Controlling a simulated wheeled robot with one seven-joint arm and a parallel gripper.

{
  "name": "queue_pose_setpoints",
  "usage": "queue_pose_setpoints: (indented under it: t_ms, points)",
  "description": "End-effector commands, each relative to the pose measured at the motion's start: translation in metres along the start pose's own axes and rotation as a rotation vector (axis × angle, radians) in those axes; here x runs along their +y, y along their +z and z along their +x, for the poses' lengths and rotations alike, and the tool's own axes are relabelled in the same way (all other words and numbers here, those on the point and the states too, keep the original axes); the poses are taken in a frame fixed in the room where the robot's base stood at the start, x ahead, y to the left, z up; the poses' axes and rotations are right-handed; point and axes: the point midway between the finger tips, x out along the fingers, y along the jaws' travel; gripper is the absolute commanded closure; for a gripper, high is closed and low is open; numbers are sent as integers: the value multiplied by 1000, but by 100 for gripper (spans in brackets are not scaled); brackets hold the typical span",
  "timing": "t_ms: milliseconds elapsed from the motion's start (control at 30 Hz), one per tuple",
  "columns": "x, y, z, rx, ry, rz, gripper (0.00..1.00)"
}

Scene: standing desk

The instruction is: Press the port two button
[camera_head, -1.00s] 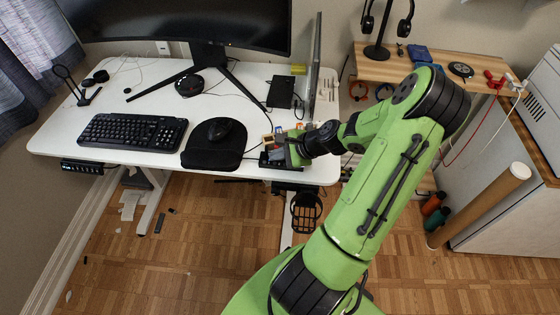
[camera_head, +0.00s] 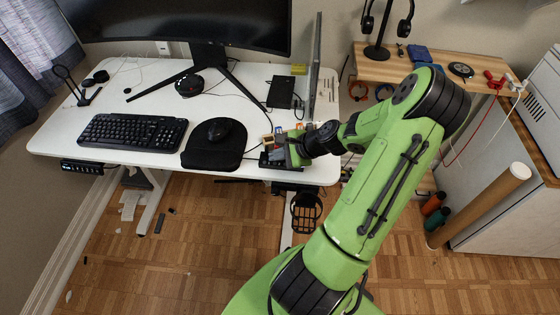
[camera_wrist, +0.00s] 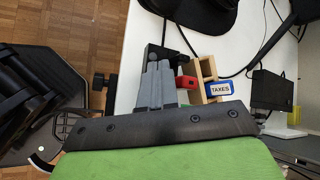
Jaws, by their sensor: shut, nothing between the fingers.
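My gripper (camera_head: 279,154) is shut and empty at the front right of the white desk (camera_head: 150,155). In the wrist view its grey fingers (camera_wrist: 158,68) are together, pointing at a low black object (camera_wrist: 153,54) near the desk edge. Whether they touch it I cannot tell. In the head view, a black tray-like shape (camera_head: 266,161) lies beneath the gripper. No button marked as port two is readable, and the fingers may hide it. Another black box (camera_head: 282,93) lies farther back beside the monitor stand; a black box (camera_wrist: 271,91) also shows at right in the wrist view.
Beside the fingers are a red item (camera_wrist: 185,82), a wooden holder (camera_wrist: 207,72) and a blue-and-white piece reading "TAXES" (camera_wrist: 219,89). A mouse pad (camera_head: 208,158) with a mouse and a keyboard (camera_head: 132,132) lie to the left. Cables cross the desk.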

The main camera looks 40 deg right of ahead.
Motion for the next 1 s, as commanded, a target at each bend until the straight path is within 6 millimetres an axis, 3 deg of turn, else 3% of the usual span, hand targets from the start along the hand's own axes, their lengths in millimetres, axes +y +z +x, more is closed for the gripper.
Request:
queue_pose_setpoints:
  t_ms: [1000]
  points:
    - [6,-6,8,0,0,0,100]
